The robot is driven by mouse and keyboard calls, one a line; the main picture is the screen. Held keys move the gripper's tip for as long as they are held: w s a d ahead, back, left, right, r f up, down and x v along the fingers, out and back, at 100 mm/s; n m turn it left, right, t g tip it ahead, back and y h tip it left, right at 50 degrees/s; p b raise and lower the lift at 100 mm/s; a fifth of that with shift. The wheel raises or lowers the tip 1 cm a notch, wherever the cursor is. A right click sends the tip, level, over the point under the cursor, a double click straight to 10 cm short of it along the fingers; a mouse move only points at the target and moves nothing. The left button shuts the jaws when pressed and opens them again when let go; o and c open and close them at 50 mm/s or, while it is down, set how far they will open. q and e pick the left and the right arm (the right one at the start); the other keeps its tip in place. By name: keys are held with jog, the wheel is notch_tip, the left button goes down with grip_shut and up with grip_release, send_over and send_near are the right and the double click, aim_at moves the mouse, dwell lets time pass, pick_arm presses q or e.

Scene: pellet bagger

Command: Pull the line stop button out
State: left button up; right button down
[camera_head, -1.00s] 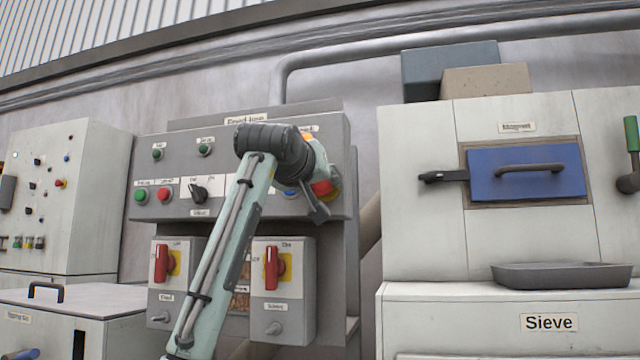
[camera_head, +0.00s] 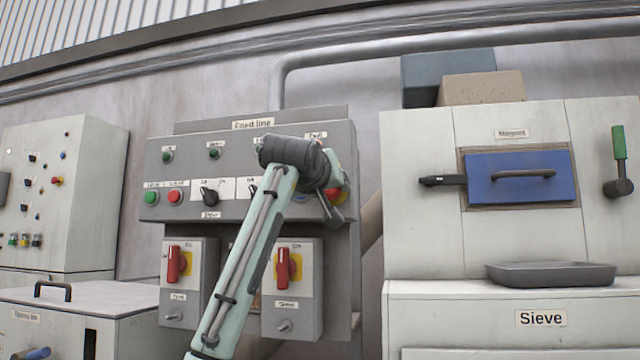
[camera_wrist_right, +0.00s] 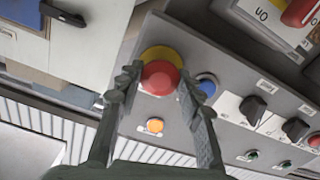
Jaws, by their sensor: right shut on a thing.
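The line stop button (camera_wrist_right: 160,77) is a round red mushroom head on a yellow base (camera_wrist_right: 160,53), seen in the right wrist view at the corner of the grey panel. My right gripper (camera_wrist_right: 158,76) has one finger on each side of the red head and is shut on it. In the head view my right gripper (camera_head: 332,198) is at the right end of the feed line panel (camera_head: 235,212), and my wrist and fingers mostly hide the button there. My left gripper is not in view.
A blue button (camera_wrist_right: 206,85) and an orange lamp (camera_wrist_right: 155,125) sit close to the fingers. Black selector knobs (camera_wrist_right: 253,108) are farther along. Two boxes with red switches (camera_head: 174,264) hang below the panel. The sieve cabinet (camera_head: 420,235) stands to the right.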

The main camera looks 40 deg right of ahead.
jog(key=shift+a+f, duration=0.1)
jog(key=shift+f, duration=0.05)
jog(key=c, duration=1.3)
grip_release()
jog(key=shift+s, duration=0.1)
jog(key=o, duration=0.3)
jog(key=shift+a, duration=0.1)
jog(key=v, duration=1.2)
jog(key=shift+s, duration=0.1)
